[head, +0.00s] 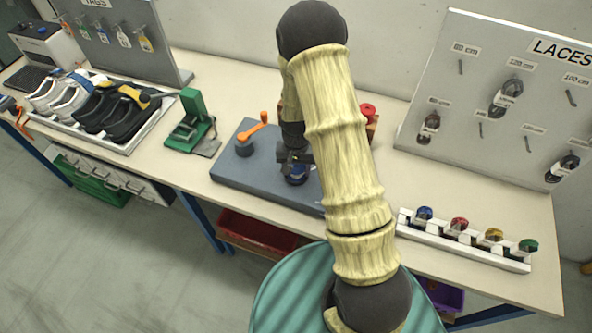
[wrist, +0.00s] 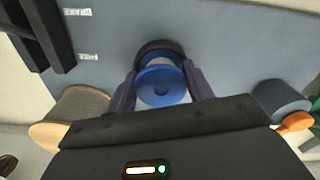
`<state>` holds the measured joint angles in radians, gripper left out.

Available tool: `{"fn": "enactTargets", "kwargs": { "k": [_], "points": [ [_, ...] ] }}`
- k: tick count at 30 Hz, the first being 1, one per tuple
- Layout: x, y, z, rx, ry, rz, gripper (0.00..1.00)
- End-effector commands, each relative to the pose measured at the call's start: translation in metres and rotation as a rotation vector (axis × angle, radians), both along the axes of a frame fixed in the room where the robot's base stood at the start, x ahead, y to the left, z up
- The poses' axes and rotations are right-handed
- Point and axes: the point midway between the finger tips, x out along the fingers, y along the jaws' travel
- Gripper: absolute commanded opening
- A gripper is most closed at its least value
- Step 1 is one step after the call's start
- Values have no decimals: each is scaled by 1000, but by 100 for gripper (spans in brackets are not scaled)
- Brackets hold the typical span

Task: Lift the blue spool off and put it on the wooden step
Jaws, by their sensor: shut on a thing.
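The blue spool (wrist: 163,85) sits between the two fingers of my gripper (wrist: 161,88) in the wrist view, with a dark ring behind it. My gripper (head: 294,162) is shut on the spool, low over the grey-blue board (head: 235,172) in the head view. Whether the spool touches the board or a post is hidden. A wooden piece (wrist: 68,118) with a rounded edge and a grey-brown top shows at lower left in the wrist view; it may be the wooden step. In the head view my arm covers much of that area.
An orange crank (head: 251,132) stands on the board's left. A green fixture (head: 193,125) and a shoe tray (head: 146,128) are farther left. A red item (head: 368,110) shows behind my arm.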

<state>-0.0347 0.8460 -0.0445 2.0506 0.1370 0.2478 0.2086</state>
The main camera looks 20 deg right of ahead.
Motion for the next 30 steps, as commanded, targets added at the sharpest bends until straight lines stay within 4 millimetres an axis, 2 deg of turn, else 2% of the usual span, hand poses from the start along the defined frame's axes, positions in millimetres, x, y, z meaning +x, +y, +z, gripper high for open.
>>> {"fn": "enactTargets", "kwargs": {
  "k": [8,13,24,30],
  "points": [
    [0,1,2,0,-1,2,22],
    [1,2,14,0,-4,4,22],
    [1,2,74,0,-5,5,22],
    [1,2,97,0,-2,4,22]
  ]
}}
